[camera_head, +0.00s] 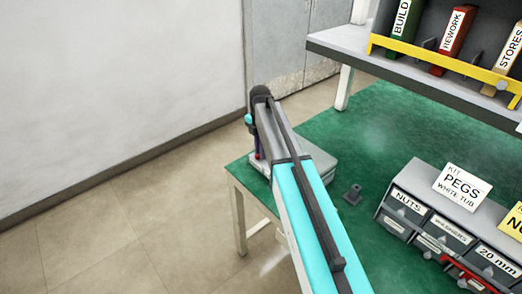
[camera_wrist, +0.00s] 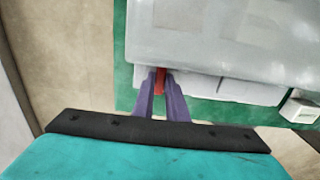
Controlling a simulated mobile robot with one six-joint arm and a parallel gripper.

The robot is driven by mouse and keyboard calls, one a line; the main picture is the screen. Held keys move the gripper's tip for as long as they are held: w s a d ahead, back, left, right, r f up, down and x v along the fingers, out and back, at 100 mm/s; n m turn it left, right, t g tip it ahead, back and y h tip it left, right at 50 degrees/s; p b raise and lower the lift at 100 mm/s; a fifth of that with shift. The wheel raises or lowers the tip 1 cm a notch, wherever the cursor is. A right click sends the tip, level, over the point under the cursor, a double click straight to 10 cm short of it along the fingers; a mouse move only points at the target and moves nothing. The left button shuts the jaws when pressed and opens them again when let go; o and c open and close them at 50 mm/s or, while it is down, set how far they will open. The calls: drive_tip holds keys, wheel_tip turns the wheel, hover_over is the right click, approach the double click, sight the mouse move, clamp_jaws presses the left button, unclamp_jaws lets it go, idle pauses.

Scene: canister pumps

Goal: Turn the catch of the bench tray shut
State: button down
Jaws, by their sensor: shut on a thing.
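The bench tray (camera_wrist: 225,45) is a pale grey box with a cloudy top, filling the upper part of the wrist view. In the head view its grey edge (camera_head: 322,163) shows beside my arm, which hides most of it. A small red catch (camera_wrist: 160,77) is at the tray's near side. My gripper (camera_wrist: 161,88) has purple fingers, shut on the red catch, with their tips against the tray's near side. The fingers hide part of the catch, and its exact angle is hard to tell. In the head view the gripper is mostly hidden behind my arm.
The tray stands near the left end of a green bench (camera_head: 400,120). Labelled drawers (camera_head: 408,206) stand further right, and a shelf with binders (camera_head: 350,40) is behind. Floor is open at left.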

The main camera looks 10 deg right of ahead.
drive_tip(key=shift+w+r, duration=0.1)
idle(0.3)
drive_tip(key=c, duration=2)
unclamp_jaws()
drive_tip(key=shift+c, duration=0.2)
wheel_tip(320, 180, up, 14)
drive_tip(key=b, duration=0.2)
drive_tip(key=shift+b, duration=0.3)
drive_tip(key=shift+f, duration=0.2)
